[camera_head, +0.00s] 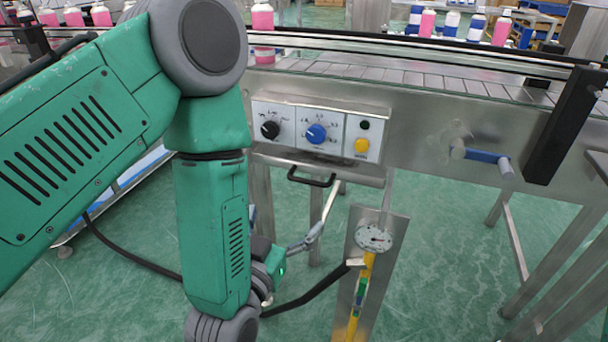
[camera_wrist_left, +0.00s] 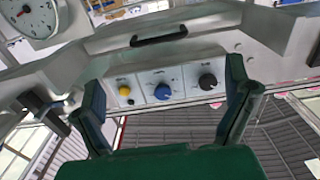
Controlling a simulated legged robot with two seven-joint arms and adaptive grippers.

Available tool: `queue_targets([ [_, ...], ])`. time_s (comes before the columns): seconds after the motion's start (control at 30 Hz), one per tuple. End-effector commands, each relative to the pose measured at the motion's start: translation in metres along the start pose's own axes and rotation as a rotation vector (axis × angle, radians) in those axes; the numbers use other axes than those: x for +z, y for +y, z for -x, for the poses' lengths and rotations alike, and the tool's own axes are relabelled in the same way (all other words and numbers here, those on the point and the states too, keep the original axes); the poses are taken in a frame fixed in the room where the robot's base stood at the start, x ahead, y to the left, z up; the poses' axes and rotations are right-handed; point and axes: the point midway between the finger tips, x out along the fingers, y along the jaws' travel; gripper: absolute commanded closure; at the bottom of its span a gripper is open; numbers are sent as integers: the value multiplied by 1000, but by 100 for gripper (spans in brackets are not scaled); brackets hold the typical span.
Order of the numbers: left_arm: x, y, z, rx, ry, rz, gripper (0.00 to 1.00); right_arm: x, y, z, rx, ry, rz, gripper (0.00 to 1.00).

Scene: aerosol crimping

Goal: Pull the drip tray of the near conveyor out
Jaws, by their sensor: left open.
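The drip tray (camera_head: 350,173) shows as a thin metal front under the near conveyor's control panel. Its black bar handle (camera_head: 312,180) sticks out below the panel; the handle also shows near the top of the left wrist view (camera_wrist_left: 158,40). My left gripper (camera_head: 314,232) is below the handle in the head view, partly hidden behind my own forearm. In the left wrist view its two fingers (camera_wrist_left: 165,80) are spread wide with nothing between them, and the handle lies beyond the tips, apart from them. My right gripper is not in view.
The control panel (camera_head: 318,130) has black and blue knobs and a yellow button. A gauge (camera_head: 373,238) on a metal post stands right of my gripper, with a black hose nearby. A blue-handled valve (camera_head: 485,156) juts out at right. Bottles stand along the conveyor (camera_head: 440,80).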

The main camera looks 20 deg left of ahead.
Motion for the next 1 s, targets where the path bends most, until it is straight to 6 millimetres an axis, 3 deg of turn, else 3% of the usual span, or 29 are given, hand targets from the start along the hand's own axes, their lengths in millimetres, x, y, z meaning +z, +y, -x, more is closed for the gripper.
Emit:
queue_targets([
  [0.07, -6, -3, -9, -10, 1, 0, 5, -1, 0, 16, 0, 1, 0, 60],
  [0.5, 0, -2, -98, -4, 8, -6, 5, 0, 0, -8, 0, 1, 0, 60],
  [0.7, 0, -2, -116, -3, 5, -6, 5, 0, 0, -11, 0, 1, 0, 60],
  [1.0, -1, -1, -120, -2, 3, -7, 5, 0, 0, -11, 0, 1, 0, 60],
])
